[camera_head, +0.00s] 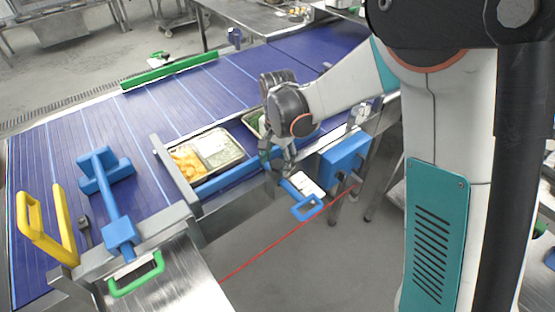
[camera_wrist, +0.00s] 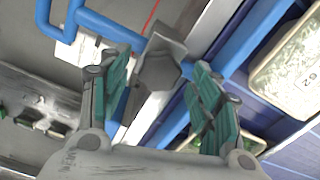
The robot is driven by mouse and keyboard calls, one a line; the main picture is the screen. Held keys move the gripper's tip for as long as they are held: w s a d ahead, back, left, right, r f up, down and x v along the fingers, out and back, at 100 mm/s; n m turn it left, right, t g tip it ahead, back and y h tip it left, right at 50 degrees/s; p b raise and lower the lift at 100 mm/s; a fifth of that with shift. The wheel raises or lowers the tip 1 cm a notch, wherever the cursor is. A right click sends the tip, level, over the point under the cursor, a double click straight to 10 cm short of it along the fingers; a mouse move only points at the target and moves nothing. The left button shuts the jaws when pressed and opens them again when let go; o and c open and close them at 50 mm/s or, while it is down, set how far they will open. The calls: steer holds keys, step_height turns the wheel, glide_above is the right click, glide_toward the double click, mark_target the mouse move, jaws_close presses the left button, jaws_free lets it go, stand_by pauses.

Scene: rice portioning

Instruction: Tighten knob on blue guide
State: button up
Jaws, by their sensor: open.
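My gripper (camera_head: 277,168) is at the near edge of the conveyor, above the blue guide (camera_head: 228,177). In the wrist view its two green-padded fingers (camera_wrist: 153,80) are apart, with a dark grey knob (camera_wrist: 158,68) between and beyond them. Clear space shows on both sides of the knob, and I see no contact. Blue guide bars (camera_wrist: 240,42) run close to the knob. In the head view the knob cannot be made out behind my gripper. A blue loop handle (camera_head: 307,209) sticks out to the right, and it also shows in the wrist view (camera_wrist: 58,30).
A food tray (camera_head: 243,157) with orange pieces and rice lies on the blue conveyor (camera_head: 160,115). A second tray (camera_wrist: 255,88) is partly hidden by my gripper in the head view. A blue box (camera_head: 343,160), a yellow handle (camera_head: 66,225) and a green handle (camera_head: 137,285) stand along the near edge.

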mark_target(278, 163)
step_height(278, 163, up, 12)
stand_by(0.5)
stand_by(0.3)
steer(key=s+d+r+n+t, duration=0.35)
steer(key=s+d+r, duration=0.35)
steer(key=s+d, duration=0.25)
steer(key=s+d+f+n+t, duration=0.1)
steer(key=s+d+n+t, duration=0.2)
steer(key=s+d, duration=0.4)
steer(key=shift+s+f+n, duration=0.35)
steer(key=shift+s+n, duration=0.4)
steer(key=shift+s, duration=1.4)
steer(key=shift+t, duration=0.25)
